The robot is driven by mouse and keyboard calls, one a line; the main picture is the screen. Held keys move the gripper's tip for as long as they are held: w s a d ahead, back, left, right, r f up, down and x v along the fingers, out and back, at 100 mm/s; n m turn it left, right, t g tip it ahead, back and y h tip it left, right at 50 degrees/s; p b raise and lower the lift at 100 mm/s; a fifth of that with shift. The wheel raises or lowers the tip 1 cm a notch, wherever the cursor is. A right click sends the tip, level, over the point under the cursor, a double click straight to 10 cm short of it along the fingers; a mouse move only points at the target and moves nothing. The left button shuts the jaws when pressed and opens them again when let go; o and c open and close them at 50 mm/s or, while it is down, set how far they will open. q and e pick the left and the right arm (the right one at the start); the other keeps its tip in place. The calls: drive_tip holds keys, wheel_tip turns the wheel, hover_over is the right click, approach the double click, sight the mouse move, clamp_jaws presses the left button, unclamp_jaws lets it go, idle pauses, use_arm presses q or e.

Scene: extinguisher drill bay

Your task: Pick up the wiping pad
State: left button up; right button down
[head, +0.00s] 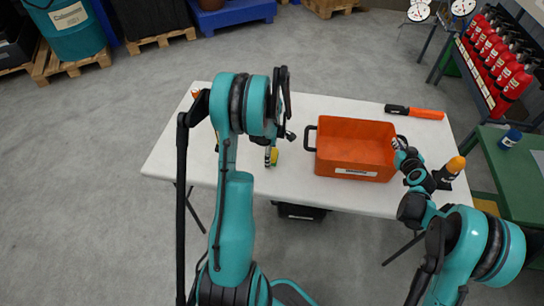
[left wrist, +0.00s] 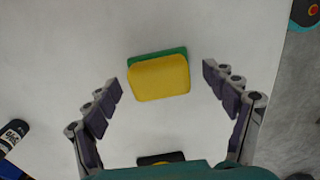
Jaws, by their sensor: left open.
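The wiping pad (left wrist: 158,78), a yellow block with a green layer, lies on the white table between the fingers of my left gripper (left wrist: 162,82), seen from above. The gripper is open, with a gap on both sides of the pad. In the head view only a small yellow part of the pad (head: 274,156) shows beside my left arm, which hides most of that gripper. My right gripper (head: 397,146) is small at the right end of the orange bin; whether its jaws are open is unclear.
The orange bin (head: 352,169) stands right of the pad. A black-and-orange baton (head: 415,112) lies behind it. An orange-topped bottle (head: 454,167) stands at the table's right edge. In the left wrist view, a dark labelled bottle (left wrist: 14,135) is at left. Fire extinguishers (head: 507,76) are racked beyond.

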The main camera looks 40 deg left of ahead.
use_arm(q)
drive_tip(key=c, duration=1.3)
drive_tip(key=shift+r, duration=0.15)
wheel_tip(320, 180, up, 10)
drive_tip(key=shift+f, duration=0.1)
